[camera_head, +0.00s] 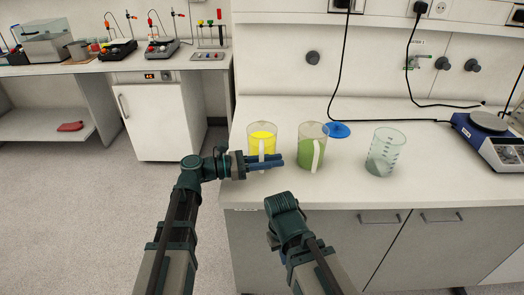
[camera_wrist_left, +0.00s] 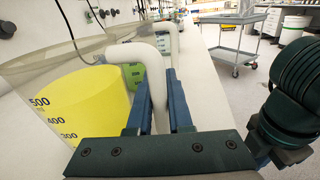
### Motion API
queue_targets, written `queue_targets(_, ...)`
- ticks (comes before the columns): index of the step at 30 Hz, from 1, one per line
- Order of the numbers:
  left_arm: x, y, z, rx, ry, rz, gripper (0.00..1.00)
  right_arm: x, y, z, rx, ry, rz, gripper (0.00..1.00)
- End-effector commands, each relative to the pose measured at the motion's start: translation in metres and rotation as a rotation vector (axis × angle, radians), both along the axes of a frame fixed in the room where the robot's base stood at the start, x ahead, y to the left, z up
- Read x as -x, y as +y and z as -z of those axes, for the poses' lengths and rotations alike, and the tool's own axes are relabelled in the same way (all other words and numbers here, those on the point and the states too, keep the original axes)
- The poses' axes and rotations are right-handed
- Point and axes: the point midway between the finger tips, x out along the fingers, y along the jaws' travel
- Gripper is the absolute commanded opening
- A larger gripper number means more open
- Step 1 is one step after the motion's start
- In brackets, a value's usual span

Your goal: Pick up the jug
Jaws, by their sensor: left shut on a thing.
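A clear jug with yellow juice (camera_head: 262,138) stands upright near the front left of the white bench; it also fills the left of the left wrist view (camera_wrist_left: 80,105). My left gripper (camera_head: 275,162) is at its front. In the left wrist view its two blue fingers (camera_wrist_left: 157,95) are shut on the jug's pale handle, one on each side. A jug with green juice (camera_head: 308,150) stands just to the right, its handle facing front. My right gripper (camera_head: 284,204) is low, in front of the bench edge; its fingers are not clearly visible.
A blue disc (camera_head: 338,130) lies behind the green jug. A blue stirrer-like device (camera_head: 490,135) is at the right. Black cables run along the back. The bench front between beaker and device is free.

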Motion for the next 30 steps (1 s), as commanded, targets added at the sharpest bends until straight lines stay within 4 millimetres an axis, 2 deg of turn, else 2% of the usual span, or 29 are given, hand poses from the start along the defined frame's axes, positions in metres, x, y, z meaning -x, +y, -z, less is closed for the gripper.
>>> queue_targets(17, 0.0, 0.0, -0.007, 0.002, -0.001, 0.0, 0.0, 0.0, 0.0, -0.007, 0.0, 0.0, 0.0, 0.0)
queue_targets(23, 0.0, 0.0, -0.026, 0.002, -0.001, 0.0, 0.0, 0.0, 0.0, -0.025, 0.0, 0.0, 0.0, 0.0)
queue_targets(30, 0.0, 0.0, -0.06, 0.002, -0.001, 0.0, 0.0, 0.0, 0.0, -0.06, 0.0, 0.0, 0.001, 0.0)
